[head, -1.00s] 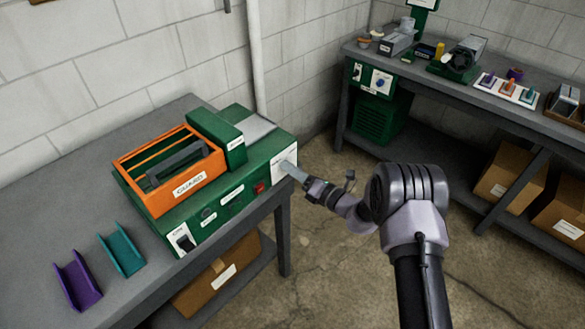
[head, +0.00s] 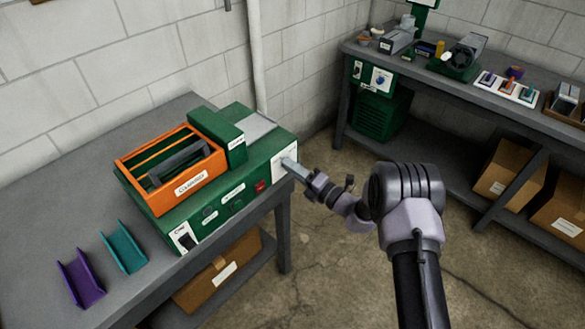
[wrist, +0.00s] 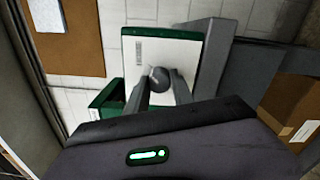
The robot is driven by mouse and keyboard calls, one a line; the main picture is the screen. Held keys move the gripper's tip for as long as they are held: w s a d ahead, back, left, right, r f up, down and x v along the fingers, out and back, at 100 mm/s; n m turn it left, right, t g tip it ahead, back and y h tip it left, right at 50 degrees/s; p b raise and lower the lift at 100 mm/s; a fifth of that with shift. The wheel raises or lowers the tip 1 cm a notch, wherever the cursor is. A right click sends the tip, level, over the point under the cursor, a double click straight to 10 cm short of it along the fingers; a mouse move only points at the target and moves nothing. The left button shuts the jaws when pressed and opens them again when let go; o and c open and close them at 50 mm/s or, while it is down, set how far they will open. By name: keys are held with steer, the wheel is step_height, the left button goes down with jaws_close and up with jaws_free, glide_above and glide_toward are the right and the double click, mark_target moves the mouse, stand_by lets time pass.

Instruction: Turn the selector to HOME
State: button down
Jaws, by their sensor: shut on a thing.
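The green machine (head: 221,222) stands on the left bench with a white panel (head: 284,160) at its right end. My gripper (head: 289,163) reaches that panel from the right. In the wrist view the white panel (wrist: 140,46) has a green border, and a round grey selector knob (wrist: 158,72) stands out from it. The two fingers of my gripper (wrist: 160,84) are on either side of the knob, shut on it. The panel's markings by the knob are too small to read, and the knob's pointer direction cannot be told. In the head view my gripper hides the knob.
An orange guard frame (head: 189,185) sits on the machine. A red switch (head: 260,186) and a white switch plate (head: 184,238) are on its front. Purple (head: 81,277) and teal (head: 123,247) channels lie on the left bench (head: 40,215). A second bench (head: 460,93) stands at the right.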

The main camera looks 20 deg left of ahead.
steer(key=c, duration=1.1)
jaws_free()
steer(key=p+v, duration=0.2)
steer(key=v, duration=1.5)
steer(key=shift+s+d+p, duration=0.15)
steer(key=shift+d+p, duration=0.05)
steer(key=shift+p, duration=0.15)
